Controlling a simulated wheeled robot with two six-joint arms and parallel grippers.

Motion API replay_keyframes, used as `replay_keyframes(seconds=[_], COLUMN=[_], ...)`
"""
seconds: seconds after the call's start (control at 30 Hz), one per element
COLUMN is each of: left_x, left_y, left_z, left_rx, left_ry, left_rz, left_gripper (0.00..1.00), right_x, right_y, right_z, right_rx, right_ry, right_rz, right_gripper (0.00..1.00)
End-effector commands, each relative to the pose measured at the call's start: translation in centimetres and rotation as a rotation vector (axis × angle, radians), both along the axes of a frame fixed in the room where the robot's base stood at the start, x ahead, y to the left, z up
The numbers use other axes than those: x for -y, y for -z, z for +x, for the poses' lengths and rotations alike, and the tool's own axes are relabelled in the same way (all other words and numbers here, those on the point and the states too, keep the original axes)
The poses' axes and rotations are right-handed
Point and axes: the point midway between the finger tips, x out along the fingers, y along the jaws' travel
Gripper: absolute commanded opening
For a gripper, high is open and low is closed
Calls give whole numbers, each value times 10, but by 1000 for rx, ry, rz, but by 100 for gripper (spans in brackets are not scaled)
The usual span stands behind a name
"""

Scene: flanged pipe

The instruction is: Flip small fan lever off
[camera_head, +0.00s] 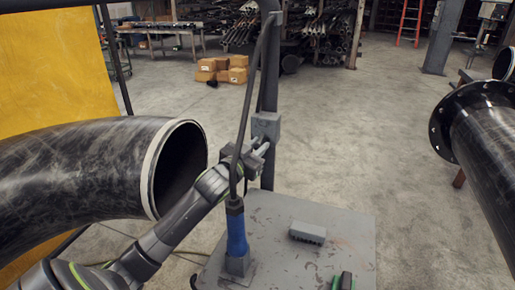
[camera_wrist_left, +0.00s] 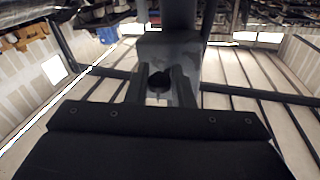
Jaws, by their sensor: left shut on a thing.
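A grey switch box (camera_head: 266,125) is fixed to the upright post beyond the grey table. My left gripper (camera_head: 261,147) is at the lower front of this box, with its arm coming in from the left past the large pipe's mouth. In the left wrist view, the box (camera_wrist_left: 168,46) is straight ahead. There the two fingers of my left gripper (camera_wrist_left: 161,84) are shut on a small dark lever (camera_wrist_left: 159,80). In the head view the lever is hidden by the gripper. My right gripper is not seen.
A black bent pipe (camera_head: 75,170) with a pale rim is at left. A flanged pipe (camera_head: 490,135) is at right. On the grey table (camera_head: 345,215) are a blue tool (camera_head: 236,235) in a holder, its cable hanging close to my left gripper, and a grey block (camera_head: 307,233).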

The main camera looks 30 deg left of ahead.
Motion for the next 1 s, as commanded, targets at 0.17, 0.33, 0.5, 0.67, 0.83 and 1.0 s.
replay_keyframes(seconds=[0.17,0.33,0.5,0.67,0.83,1.0], left_x=[0,0,0,0,0,0], left_y=[7,5,4,4,4,4], left_z=[2,2,2,2,2,2], left_rx=[73,105,107,106,106,105], left_ry=[0,3,3,3,3,4], left_rz=[21,30,30,30,29,28], left_gripper=[0,0,0,28,42,42], right_x=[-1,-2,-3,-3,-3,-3], right_y=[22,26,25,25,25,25], right_z=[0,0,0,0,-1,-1], right_rx=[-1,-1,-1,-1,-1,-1], right_ry=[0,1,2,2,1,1], right_rz=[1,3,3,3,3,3], right_gripper=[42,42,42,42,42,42])
